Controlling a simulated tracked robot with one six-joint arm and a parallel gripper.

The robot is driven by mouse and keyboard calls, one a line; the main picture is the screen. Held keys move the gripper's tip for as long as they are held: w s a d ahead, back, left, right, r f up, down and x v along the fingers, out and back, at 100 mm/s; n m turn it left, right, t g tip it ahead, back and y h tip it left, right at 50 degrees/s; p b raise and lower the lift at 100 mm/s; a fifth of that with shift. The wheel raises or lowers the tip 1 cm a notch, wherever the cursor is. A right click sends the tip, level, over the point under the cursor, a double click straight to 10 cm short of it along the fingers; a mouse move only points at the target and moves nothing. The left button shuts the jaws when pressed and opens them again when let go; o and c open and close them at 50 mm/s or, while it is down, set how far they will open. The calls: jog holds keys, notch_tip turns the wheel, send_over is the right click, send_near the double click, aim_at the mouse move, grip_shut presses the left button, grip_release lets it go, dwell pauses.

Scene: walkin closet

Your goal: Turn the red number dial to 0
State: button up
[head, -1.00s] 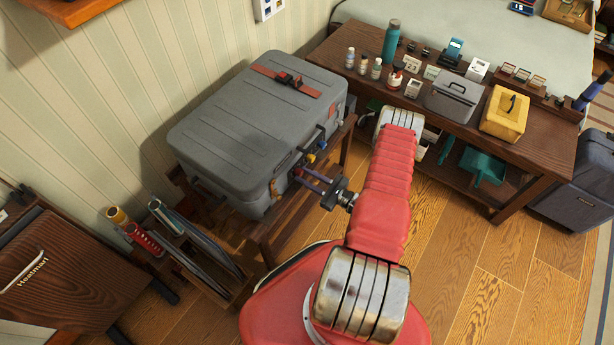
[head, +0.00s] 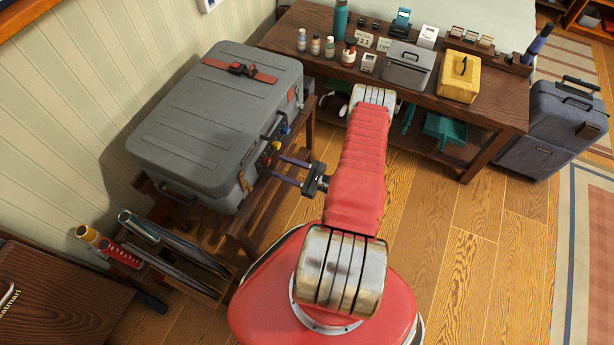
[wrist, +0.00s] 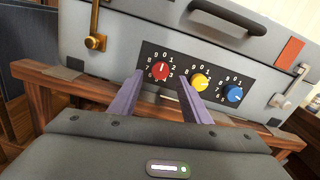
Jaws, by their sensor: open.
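The red number dial (wrist: 160,70) is the left one of the three dials on the grey case's (wrist: 115,42) dark front panel in the wrist view. It is a round red knob with a white mark and white digits around it; 9, 0 and 1 are along the top. The mark seems to point roughly upward, but its exact digit is too small to read. My gripper (wrist: 161,82) is open and empty, its two purple fingers pointing at the panel, one on each side below the red dial. In the head view my gripper (head: 283,170) is just right of the case front.
A yellow dial (wrist: 199,82) and a blue dial (wrist: 233,93) are to the right of the red one; the right finger is close below the yellow dial. The case stands on a wooden rack (wrist: 85,85). A wooden bench (head: 480,110) with small goods is beyond my arm.

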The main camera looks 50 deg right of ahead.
jog(key=v, duration=1)
jog(key=shift+s, duration=0.2)
dwell(0.4)
